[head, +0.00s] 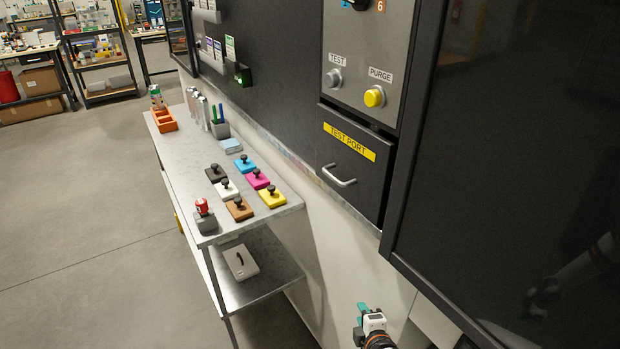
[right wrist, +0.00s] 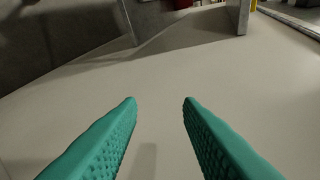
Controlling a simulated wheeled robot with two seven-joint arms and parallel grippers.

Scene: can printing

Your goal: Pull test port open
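The test port (head: 352,158) is a dark drawer-like panel with a yellow "TEST PORT" label and a silver bar handle (head: 338,177). It sits shut, nearly flush in the machine front, below the control panel. My right gripper (head: 362,308) is low at the bottom of the head view, below the test port and apart from it. In the right wrist view its two green fingers (right wrist: 160,100) are spread apart with nothing between them, over a pale surface. My left gripper is not in view.
A metal side table (head: 190,150) holds several coloured blocks with black knobs, a red-topped item (head: 202,206) and an orange holder (head: 165,120). TEST (head: 334,79) and yellow PURGE (head: 374,97) buttons sit above the port. A dark glossy panel (head: 510,170) stands at right.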

